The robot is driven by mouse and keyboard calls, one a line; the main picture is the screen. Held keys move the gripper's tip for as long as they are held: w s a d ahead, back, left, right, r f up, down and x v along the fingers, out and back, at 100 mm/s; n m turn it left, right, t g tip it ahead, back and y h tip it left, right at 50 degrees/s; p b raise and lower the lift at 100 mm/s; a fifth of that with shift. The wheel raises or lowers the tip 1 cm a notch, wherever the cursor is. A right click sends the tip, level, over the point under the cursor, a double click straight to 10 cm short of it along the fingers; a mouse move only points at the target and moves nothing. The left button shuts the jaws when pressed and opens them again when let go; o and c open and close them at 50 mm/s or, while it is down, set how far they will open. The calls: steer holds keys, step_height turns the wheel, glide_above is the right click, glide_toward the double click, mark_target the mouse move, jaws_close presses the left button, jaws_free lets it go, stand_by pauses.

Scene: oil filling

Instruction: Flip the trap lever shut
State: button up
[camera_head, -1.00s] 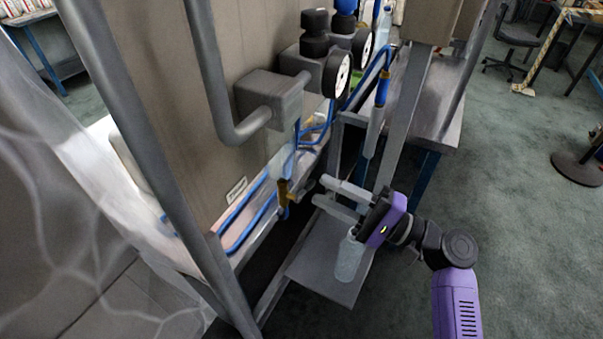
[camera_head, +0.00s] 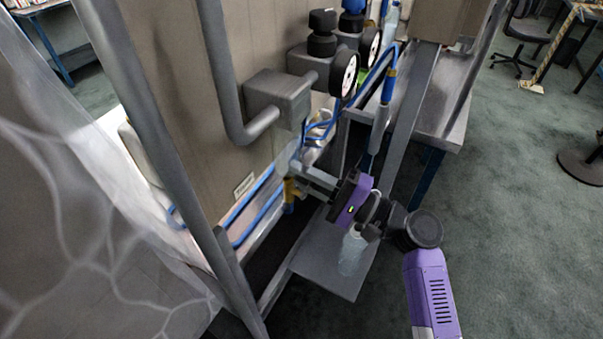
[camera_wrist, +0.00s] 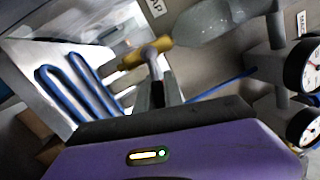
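The trap valve has a yellow brass body, seen in the head view (camera_head: 290,190) low beside the cabinet and in the wrist view (camera_wrist: 145,54). A small grey rounded piece, perhaps its lever, shows at the brass body in the wrist view. A clear bowl-like part (camera_wrist: 215,24) adjoins the brass body. My gripper (camera_head: 306,172) reaches left to the valve, and its fingers show as one narrow bar. In the wrist view the fingers (camera_wrist: 158,66) are together in the middle, tips at the brass body. Whether they touch it is unclear.
Blue hoses (camera_head: 258,205) run along the cabinet beside the valve. Dial gauges (camera_head: 345,74) and a grey box with a pipe (camera_head: 277,97) are above. A clear bottle (camera_head: 352,252) stands on the low shelf (camera_head: 325,272) under my gripper. A grey post (camera_head: 412,110) rises behind it.

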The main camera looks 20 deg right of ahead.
steer(key=shift+b, duration=0.3)
jaws_close()
steer(key=n+b, duration=0.1)
steer(key=r+n+g+b, duration=0.1)
steer(key=n, duration=0.1)
steer(key=shift+r+n, duration=0.1)
steer(key=shift+n, duration=0.2)
steer(key=o, duration=0.7)
jaws_free()
steer(key=shift+s+d, duration=0.1)
steer(key=b+v, duration=0.1)
steer(key=v, duration=0.6)
steer(key=shift+s+d+b, duration=0.2)
steer(key=shift+b, duration=0.15)
